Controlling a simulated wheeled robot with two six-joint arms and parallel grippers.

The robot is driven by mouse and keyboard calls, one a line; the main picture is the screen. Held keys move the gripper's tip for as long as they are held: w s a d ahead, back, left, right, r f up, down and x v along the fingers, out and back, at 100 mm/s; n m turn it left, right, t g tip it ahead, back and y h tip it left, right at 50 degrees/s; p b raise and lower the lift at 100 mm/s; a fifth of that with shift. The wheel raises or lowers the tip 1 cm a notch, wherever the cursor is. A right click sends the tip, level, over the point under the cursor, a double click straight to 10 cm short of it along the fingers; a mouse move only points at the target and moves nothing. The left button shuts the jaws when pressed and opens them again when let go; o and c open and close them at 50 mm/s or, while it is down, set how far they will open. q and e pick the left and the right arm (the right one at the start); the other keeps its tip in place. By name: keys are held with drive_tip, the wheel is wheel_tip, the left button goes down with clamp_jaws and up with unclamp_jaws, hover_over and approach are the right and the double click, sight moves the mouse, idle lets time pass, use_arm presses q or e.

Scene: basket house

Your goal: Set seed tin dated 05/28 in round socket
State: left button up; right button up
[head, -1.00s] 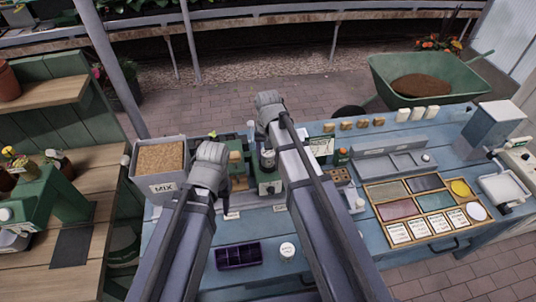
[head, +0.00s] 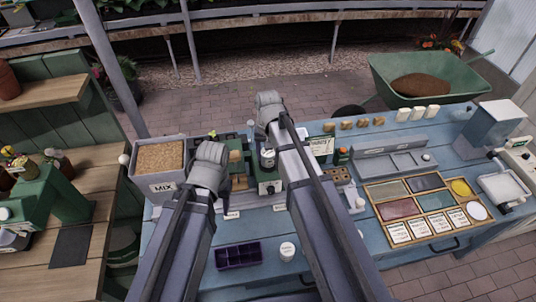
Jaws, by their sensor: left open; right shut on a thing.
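My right gripper (head: 272,134) is at the back middle of the blue bench, mostly hidden behind its own wrist. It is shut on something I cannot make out. My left gripper (head: 212,184) is open beside the mix bin, its fingers largely hidden by my arm. A small white round tin (head: 287,250) with dark marks stands at the bench's front; its date is too small to read. The wooden tray (head: 411,242) at the right has several coloured sections, with a yellow round spot (head: 460,187) and a white round spot (head: 477,211). I cannot tell which is a socket.
A dark purple divided tray (head: 238,255) lies at the front. A green device (head: 268,187) stands between my arms. A grey rack (head: 392,162) and a grey machine (head: 493,130) are at the right.

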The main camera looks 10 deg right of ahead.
drive_tip(key=shift+f+b, duration=0.65)
drive_tip(key=shift+f, duration=0.05)
idle(0.4)
drive_tip(key=o, duration=1.4)
drive_tip(key=shift+o, duration=0.6)
drive_tip(key=shift+r, duration=0.1)
drive_tip(key=shift+r+p, duration=4)
drive_tip(key=shift+p, duration=0.1)
drive_tip(key=shift+f, duration=0.1)
